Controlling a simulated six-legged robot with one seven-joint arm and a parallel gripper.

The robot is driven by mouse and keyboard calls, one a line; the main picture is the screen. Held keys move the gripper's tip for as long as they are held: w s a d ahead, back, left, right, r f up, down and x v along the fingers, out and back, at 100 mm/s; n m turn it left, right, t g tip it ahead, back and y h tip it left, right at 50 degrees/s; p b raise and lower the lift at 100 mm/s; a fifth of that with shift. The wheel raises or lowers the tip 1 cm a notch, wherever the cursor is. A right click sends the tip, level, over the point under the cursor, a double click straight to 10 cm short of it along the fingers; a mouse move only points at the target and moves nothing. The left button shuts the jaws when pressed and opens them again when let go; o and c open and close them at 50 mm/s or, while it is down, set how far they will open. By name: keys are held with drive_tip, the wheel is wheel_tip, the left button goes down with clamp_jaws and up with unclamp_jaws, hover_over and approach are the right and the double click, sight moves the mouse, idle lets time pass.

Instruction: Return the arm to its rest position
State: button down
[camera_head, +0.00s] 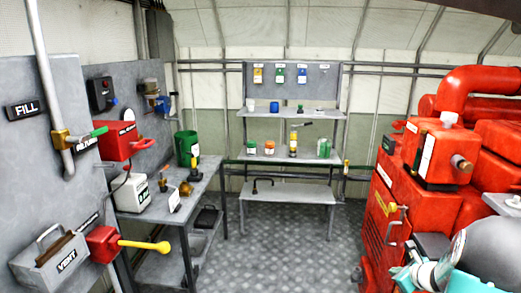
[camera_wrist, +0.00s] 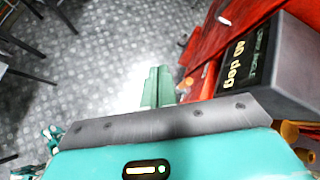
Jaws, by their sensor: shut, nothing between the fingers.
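My gripper (camera_wrist: 158,86) shows in the wrist view as two teal fingers close together, with nothing between them. It points over the patterned metal floor (camera_wrist: 100,60), just left of a red machine (camera_wrist: 232,25). In the head view, teal, white and dark grey parts of my own body fill the lower right corner, in front of the red machine (camera_head: 385,225). I cannot clearly make out the fingertips there.
In the wrist view a dark box with a "90 deg" label (camera_wrist: 245,62) is close on the right. A grey side table (camera_head: 160,215) with a green bin (camera_head: 187,148) stands left, a shelved workbench (camera_head: 290,190) at the back. The floor (camera_head: 285,245) between is clear.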

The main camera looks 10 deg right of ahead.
drive_tip(key=s+a+r+n+g+y, duration=0.1)
drive_tip(key=s+a+r+n+y, duration=0.1)
drive_tip(key=a+r+n, duration=0.85)
drive_tip(key=s+a+r+n+g+y, duration=0.2)
drive_tip(key=a+r+n, duration=0.3)
drive_tip(key=a, duration=1.1)
drive_tip(key=s+a+r+n+h, duration=0.2)
drive_tip(key=s+a+n, duration=0.3)
drive_tip(key=s+n, duration=0.3)
drive_tip(key=s+a+r+n+g+h, duration=0.1)
drive_tip(key=s+a+n, duration=0.4)
drive_tip(key=s, duration=0.5)
drive_tip(key=r+n, duration=0.1)
drive_tip(key=n, duration=0.1)
drive_tip(key=shift+s+n+h, duration=0.15)
drive_tip(key=shift+n+h, duration=0.2)
drive_tip(key=shift+h, duration=0.05)
drive_tip(key=shift+d, duration=0.15)
